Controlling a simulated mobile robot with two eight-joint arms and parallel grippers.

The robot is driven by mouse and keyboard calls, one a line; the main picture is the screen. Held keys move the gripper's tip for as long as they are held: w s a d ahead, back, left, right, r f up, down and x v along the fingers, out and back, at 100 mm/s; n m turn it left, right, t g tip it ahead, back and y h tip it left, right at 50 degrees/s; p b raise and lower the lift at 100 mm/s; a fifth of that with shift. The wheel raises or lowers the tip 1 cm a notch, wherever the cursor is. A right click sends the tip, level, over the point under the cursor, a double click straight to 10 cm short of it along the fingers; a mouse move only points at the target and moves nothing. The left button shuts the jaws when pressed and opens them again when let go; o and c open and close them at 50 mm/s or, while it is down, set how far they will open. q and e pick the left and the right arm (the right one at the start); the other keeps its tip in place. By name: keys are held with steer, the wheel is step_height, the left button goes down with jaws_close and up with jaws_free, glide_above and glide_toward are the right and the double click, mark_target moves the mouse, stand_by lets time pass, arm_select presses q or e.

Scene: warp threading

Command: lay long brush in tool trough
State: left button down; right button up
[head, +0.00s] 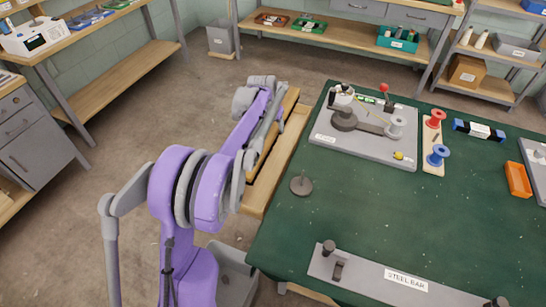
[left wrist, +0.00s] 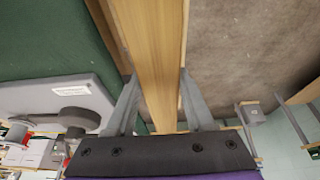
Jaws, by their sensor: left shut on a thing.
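The tool trough (head: 278,160) is a long light-wood channel along the left edge of the green table. My left gripper (left wrist: 160,80) is over it, with its two grey fingers on either side of a long wooden piece (left wrist: 155,40). This looks like the long brush, held lengthwise along the trough; no bristles show. A darker wooden strip of the trough (left wrist: 104,25) runs beside it. My left arm hides much of the trough in the head view, and I cannot tell whether the brush touches its floor. My right gripper is not in view.
On the green table (head: 380,215) stand a grey plate with a spool fixture (head: 330,125), red (head: 434,119) and blue (head: 438,155) spools, a small round weight (head: 301,186) and a steel bar (head: 370,282). A grey bin (head: 232,275) is below the trough. The floor to the left is open.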

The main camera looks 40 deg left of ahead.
arm_select(q)
steer(key=shift+s+d+f+b, duration=0.25)
steer(key=shift+f+b, duration=0.15)
steer(key=shift+f, duration=0.15)
steer(key=shift+s+d+f+b, duration=0.1)
steer(key=shift+d+f+b, duration=0.2)
steer(key=shift+f, duration=0.55)
steer(key=b, duration=0.1)
glide_above(276, 158)
steer(key=s, duration=0.2)
steer(key=f, duration=0.5)
steer(key=shift+w+d+f, duration=0.15)
steer(key=shift+d+f, duration=0.05)
steer(key=shift+d, duration=0.1)
steer(key=shift+f+b, duration=0.35)
steer(key=shift+f, duration=1.9)
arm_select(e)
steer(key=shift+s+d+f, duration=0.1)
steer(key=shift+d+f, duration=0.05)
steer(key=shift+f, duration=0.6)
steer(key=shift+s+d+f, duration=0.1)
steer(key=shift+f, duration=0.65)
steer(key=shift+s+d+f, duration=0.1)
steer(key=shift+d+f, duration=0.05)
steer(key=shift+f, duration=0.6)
arm_select(q)
steer(key=shift+f, duration=0.1)
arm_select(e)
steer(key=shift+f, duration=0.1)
